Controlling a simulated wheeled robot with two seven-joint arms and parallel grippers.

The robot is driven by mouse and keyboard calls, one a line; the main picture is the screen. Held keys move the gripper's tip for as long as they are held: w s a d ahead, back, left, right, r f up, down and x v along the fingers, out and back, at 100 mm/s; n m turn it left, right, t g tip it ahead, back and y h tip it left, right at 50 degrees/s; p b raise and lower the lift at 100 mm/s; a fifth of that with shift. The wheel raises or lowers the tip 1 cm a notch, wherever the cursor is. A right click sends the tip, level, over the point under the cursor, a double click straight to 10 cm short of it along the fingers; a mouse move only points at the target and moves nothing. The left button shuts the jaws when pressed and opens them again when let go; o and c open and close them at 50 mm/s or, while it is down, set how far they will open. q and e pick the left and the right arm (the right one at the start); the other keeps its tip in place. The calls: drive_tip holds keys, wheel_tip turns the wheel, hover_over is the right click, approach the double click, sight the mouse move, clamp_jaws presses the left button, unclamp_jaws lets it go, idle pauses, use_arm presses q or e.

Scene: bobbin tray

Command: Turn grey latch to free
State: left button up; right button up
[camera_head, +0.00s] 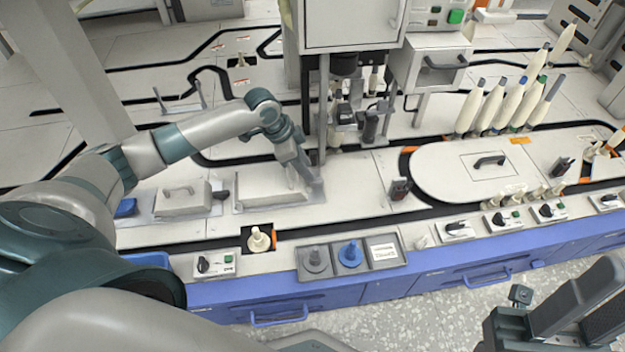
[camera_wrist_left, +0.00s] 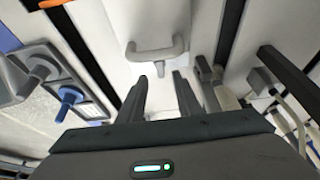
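My left gripper (camera_head: 316,186) points down at the right end of a pale cover panel (camera_head: 262,190) on the bench. In the left wrist view its two dark fingers (camera_wrist_left: 161,85) are apart with nothing between them. A pale looped handle (camera_wrist_left: 155,49) on a white panel lies beyond the fingertips, apart from them. A small grey lever-like part (camera_wrist_left: 207,74) shows just right of the fingers; I cannot tell whether it is the grey latch. My right gripper (camera_head: 580,310) is partly in view at the lower right; its opening is unclear.
A tray (camera_head: 375,267) holds a grey bobbin (camera_head: 315,260) and a blue bobbin (camera_head: 350,254) at the bench's front. A machine column (camera_head: 350,25) stands behind my left gripper. A handled block (camera_head: 180,198) sits left. Several tall cream bobbins (camera_head: 492,103) stand at right.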

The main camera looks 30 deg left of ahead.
sight(316, 182)
use_arm(q)
drive_tip(key=shift+b+x, duration=0.7)
drive_tip(key=shift+x, duration=2)
clamp_jaws()
